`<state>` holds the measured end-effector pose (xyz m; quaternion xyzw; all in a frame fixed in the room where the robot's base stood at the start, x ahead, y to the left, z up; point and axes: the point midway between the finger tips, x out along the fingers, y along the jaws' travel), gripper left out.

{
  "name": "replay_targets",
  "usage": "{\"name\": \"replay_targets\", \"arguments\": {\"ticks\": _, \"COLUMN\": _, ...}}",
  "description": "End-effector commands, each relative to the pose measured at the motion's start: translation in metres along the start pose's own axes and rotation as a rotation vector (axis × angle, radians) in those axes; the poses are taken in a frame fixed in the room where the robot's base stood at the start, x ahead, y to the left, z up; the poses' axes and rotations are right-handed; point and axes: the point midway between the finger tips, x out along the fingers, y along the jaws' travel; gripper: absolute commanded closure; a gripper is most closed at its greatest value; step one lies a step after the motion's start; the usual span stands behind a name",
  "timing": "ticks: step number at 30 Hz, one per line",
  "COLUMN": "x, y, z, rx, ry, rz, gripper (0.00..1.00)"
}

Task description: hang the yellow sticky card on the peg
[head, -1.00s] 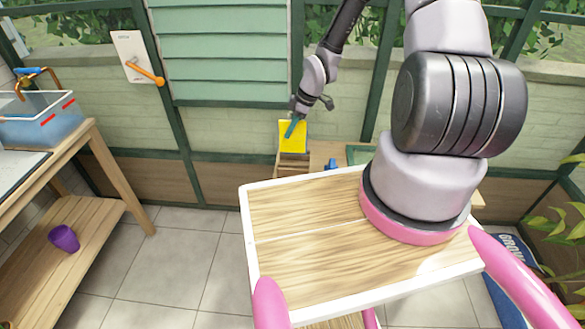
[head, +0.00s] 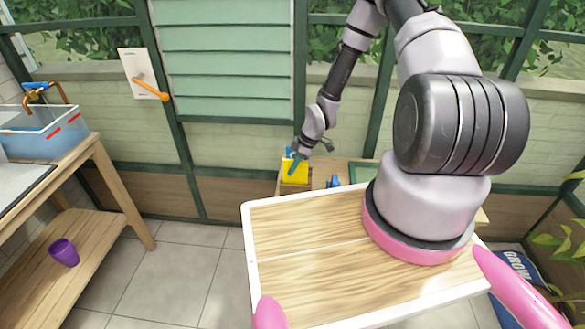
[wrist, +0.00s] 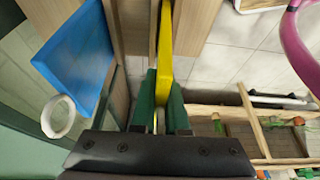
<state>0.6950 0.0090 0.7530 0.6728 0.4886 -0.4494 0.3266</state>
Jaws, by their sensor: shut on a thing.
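My gripper (head: 292,164) is shut on the yellow sticky card (head: 295,177), low at the back by the wall. In the wrist view the card (wrist: 166,45) is seen nearly edge-on between the green fingers (wrist: 160,112). The card is at a small wooden holder (head: 296,188); its lower part seems to be between the wooden walls, but I cannot tell how deep. I cannot make out a peg for certain. An orange rod (head: 150,90) sticks out from a white plate (head: 133,62) on the wall at the left.
A blue object (wrist: 75,55) and a white ring (wrist: 62,118) are beside the holder in the wrist view. A wooden bench (head: 85,165) with a water tub (head: 45,128) stands left; a purple pot (head: 64,253) is on its lower shelf. Tiled floor (head: 185,270) between is clear.

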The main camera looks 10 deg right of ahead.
Motion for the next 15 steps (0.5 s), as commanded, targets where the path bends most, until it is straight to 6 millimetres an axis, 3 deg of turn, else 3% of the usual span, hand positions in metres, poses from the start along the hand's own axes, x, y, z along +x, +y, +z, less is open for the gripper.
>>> {"name": "replay_targets", "arguments": {"ticks": 2, "x": 0.0026, "y": 0.0000, "z": 0.0010, "rx": 0.000, "ry": 0.000, "rz": 0.000, "gripper": 1.00}}
{"name": "replay_targets", "arguments": {"ticks": 3, "x": 0.0027, "y": 0.0002, "z": 0.0010, "rx": 0.000, "ry": 0.000, "rz": 0.000, "gripper": 0.81}}
{"name": "replay_targets", "arguments": {"ticks": 5, "x": 0.0025, "y": 0.0002, "z": 0.0009, "rx": 0.000, "ry": 0.000, "rz": 0.000, "gripper": 0.58}}
{"name": "replay_targets", "arguments": {"ticks": 15, "x": 0.0024, "y": 0.0000, "z": 0.0010, "rx": 0.000, "ry": 0.000, "rz": 0.000, "gripper": 0.58}}
